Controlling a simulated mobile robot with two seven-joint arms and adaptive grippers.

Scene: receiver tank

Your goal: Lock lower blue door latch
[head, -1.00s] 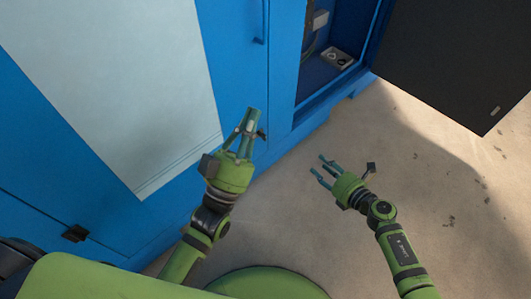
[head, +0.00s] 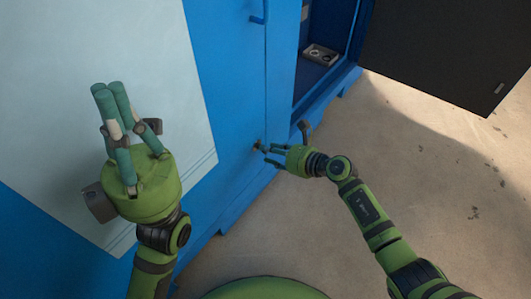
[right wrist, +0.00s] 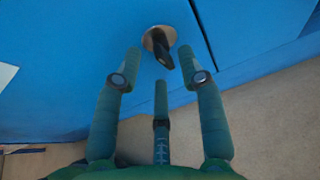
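The lower latch (head: 259,146) is a small dark lever on a round tan base, low on the blue door (head: 238,120). In the right wrist view the latch (right wrist: 160,44) sits just beyond my fingertips, its dark lever pointing down and slightly right. My right gripper (head: 268,155) is at the latch, its fingers spread; in the right wrist view the gripper (right wrist: 160,75) is open with nothing between its fingers. Whether a finger touches the lever I cannot tell. My left gripper (head: 112,90) is raised in front of the pale panel, its fingers close together, apparently empty.
A blue vertical handle (head: 257,20) is higher on the door. To the right is an open compartment with a small grey box (head: 320,55), and a dark open door (head: 440,50) swings out over the floor. The concrete floor (head: 330,230) is clear.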

